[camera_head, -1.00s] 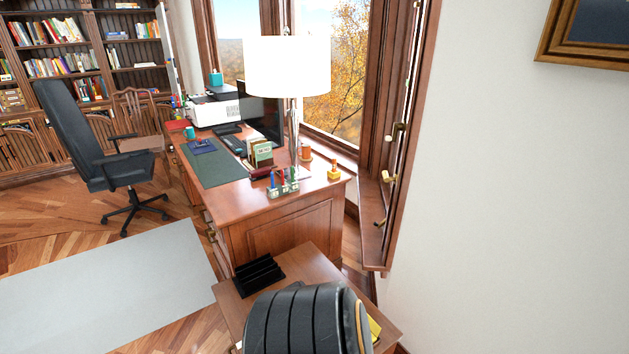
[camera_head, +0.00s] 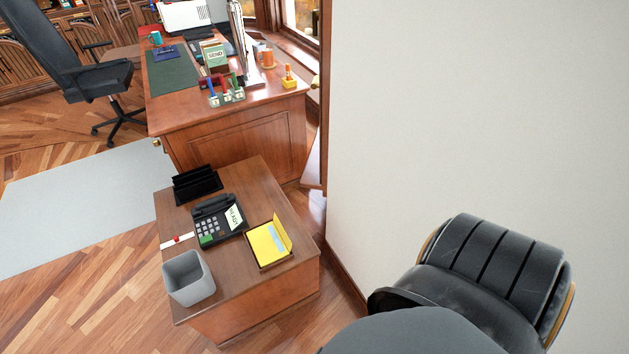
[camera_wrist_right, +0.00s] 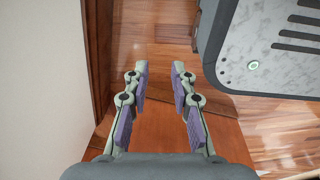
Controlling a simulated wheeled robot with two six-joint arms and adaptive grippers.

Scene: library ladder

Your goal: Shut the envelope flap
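No envelope can be made out for certain. A yellow item (camera_head: 268,243) lies in a shallow tray on the small brown side table (camera_head: 290,278), with an upright yellow edge at its right and a pale blue patch on it; I cannot tell whether it is an envelope. A flat white strip with a red mark (camera_head: 177,241) lies at the table's left edge. My right gripper (camera_wrist_right: 159,70) shows in the right wrist view, open and empty, with its two fingers apart above the wooden surface below. It does not show in the head view. My left gripper is not in view.
The side table also holds a black telephone (camera_head: 217,222), a black letter rack (camera_head: 197,184) and a grey bin (camera_head: 188,278). A black padded chair (camera_head: 490,265) stands by the white wall. The large desk (camera_head: 240,140) is behind. Floor at left is clear.

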